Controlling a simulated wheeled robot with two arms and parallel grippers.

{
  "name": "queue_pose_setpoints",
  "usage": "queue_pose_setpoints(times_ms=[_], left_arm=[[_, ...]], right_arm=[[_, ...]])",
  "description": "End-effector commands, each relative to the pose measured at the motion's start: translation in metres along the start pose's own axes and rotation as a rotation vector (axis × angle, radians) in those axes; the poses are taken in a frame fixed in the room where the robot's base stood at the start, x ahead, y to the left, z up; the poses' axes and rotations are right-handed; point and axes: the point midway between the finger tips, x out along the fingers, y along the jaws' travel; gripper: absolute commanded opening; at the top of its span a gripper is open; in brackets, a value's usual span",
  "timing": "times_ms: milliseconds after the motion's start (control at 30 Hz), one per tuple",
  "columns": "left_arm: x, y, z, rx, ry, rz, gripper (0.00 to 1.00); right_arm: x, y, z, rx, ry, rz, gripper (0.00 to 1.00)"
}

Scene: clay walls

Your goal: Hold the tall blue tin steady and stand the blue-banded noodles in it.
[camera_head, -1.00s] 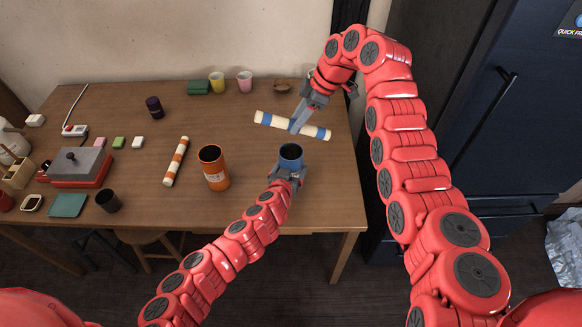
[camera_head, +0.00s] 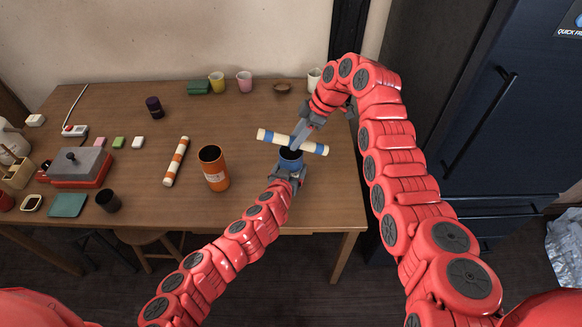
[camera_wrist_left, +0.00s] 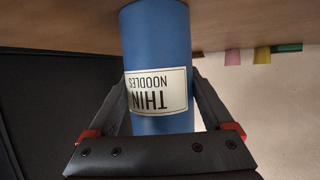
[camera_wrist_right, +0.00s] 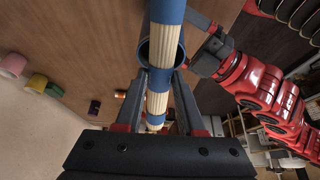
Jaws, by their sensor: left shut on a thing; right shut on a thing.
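The tall blue tin (camera_head: 289,163) stands on the table with its open mouth up. It carries a "THIN NOODLES" label in the left wrist view (camera_wrist_left: 158,90). My left gripper (camera_head: 288,180) is shut around the tin's body from the front. The blue-banded noodles (camera_head: 267,135), a cream stick with blue bands, are in my right gripper (camera_head: 299,144), which is shut on them near the middle. The noodles lie roughly level, above the tin and partly across its mouth in the head view. In the right wrist view the noodles (camera_wrist_right: 159,78) pass in front of the tin's dark mouth.
An orange tin (camera_head: 214,172) and orange-banded noodles (camera_head: 175,161) stand and lie to the left. A dark cup (camera_head: 108,201) and a red-and-grey appliance (camera_head: 80,168) are farther left. Cups (camera_head: 244,81) and a small brown bowl (camera_head: 282,87) line the back edge.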

Motion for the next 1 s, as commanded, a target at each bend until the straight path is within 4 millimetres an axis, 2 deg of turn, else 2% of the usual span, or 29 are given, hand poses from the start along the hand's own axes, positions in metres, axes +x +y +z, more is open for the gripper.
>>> queue_pose_setpoints(times_ms=[200,233,400,433,767,867,1000], left_arm=[[0.000,0.000,0.000,0.000,0.000,0.000,0.28],[0.000,0.000,0.000,0.000,0.000,0.000,0.28],[0.000,0.000,0.000,0.000,0.001,0.000,0.28],[0.000,0.000,0.000,0.000,0.001,0.000,0.28],[0.000,0.000,0.000,0.000,0.001,0.000,0.28],[0.000,0.000,0.000,0.000,0.001,0.000,0.28],[0.000,0.000,0.000,0.000,0.001,0.000,0.28]], right_arm=[[0.000,0.000,0.000,0.000,0.000,0.001,0.00],[0.000,0.000,0.000,0.000,0.000,0.001,0.40],[0.000,0.000,0.000,0.000,0.001,0.000,0.70],[0.000,0.000,0.000,0.000,0.001,0.000,0.73],[-0.003,0.000,0.000,0.000,0.000,0.001,0.73],[-0.014,0.001,0.000,0.000,0.001,0.003,0.73],[-0.045,0.002,0.000,0.001,0.000,0.005,0.73]])
